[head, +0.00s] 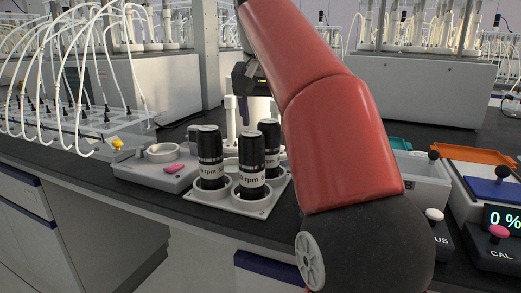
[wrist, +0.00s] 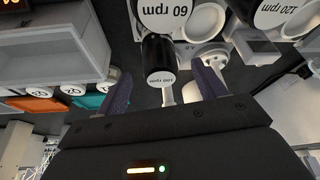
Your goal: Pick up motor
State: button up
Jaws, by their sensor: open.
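Three black motors with white rpm bands stand upright in a white holder (head: 262,212) in the head view: a left motor (head: 210,150), a front motor (head: 252,158) and a rear motor (head: 270,137). My gripper (head: 244,108) is above and behind them, pointing down and partly hidden by my red arm. In the wrist view my gripper (wrist: 156,68) is open, with dark fingers spread apart. A motor marked 100 rpm (wrist: 160,52) shows between the fingertips, with a gap on each side. Motors marked 60 rpm (wrist: 165,14) and 120 rpm (wrist: 272,12) are beyond it.
A grey device with a pink piece (head: 173,167) stands left of the holder. Tubing and a rack (head: 95,118) lie further left.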

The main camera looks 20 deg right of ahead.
aim_at(269, 137)
jog(key=b+x, duration=0.1)
jog(key=x, duration=0.5)
jog(key=shift+w+d+f, duration=0.1)
jog(key=shift+f, duration=0.2)
jog(key=shift+c, duration=0.3)
jog(key=shift+r, duration=0.1)
jog(key=c, duration=1.3)
jog(key=shift+r, duration=0.1)
notch_tip(269, 137, up, 8)
jog(key=shift+w+r+p, duration=0.1)
jog(key=shift+r+p, duration=0.05)
jog(key=shift+p, duration=0.35)
jog(key=shift+r, duration=0.75)
